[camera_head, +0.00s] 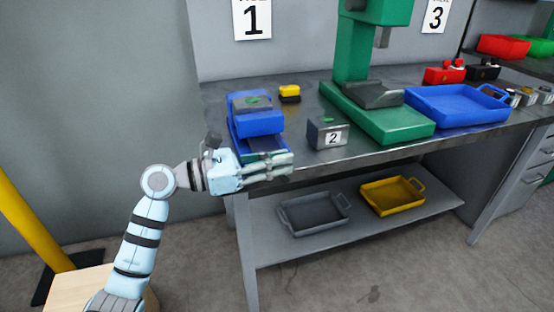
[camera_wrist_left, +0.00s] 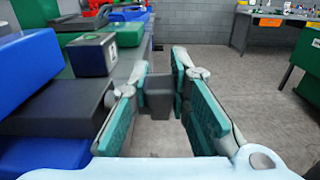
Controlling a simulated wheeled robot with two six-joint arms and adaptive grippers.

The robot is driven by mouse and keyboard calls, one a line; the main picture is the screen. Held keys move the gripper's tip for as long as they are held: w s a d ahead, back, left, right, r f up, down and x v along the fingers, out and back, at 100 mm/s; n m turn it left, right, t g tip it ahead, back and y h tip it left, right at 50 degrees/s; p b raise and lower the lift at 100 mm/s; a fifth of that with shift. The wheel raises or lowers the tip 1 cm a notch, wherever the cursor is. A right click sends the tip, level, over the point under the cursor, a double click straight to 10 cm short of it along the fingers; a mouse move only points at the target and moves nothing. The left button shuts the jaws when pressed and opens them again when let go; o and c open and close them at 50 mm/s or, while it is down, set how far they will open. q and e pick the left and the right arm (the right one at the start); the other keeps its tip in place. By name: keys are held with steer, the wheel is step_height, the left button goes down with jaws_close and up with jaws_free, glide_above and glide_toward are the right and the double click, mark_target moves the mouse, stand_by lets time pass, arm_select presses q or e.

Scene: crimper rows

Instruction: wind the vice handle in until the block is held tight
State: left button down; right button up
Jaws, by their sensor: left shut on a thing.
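The blue vice (camera_head: 262,124) stands at the left front corner of the workbench; its blue body also shows at the left of the left wrist view (camera_wrist_left: 28,72). I cannot tell whether any gap is left there. My left gripper (camera_head: 286,165) is at the front of the vice, by the bench edge. It is shut on a dark grey piece, which looks like the vice handle (camera_wrist_left: 160,86), between its teal finger pads. The rest of the handle is hidden. My right gripper is out of view.
A grey box marked 2 (camera_head: 328,134) stands right of the vice, and a small yellow-and-black item (camera_head: 289,94) behind it. A green press (camera_head: 385,122) and a blue tray (camera_head: 460,118) are farther right. Grey (camera_head: 315,226) and yellow (camera_head: 392,208) trays lie on the lower shelf.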

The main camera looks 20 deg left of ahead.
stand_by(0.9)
arm_select(q)
steer(key=c, duration=1.5)
jaws_free()
steer(key=v, duration=1.2)
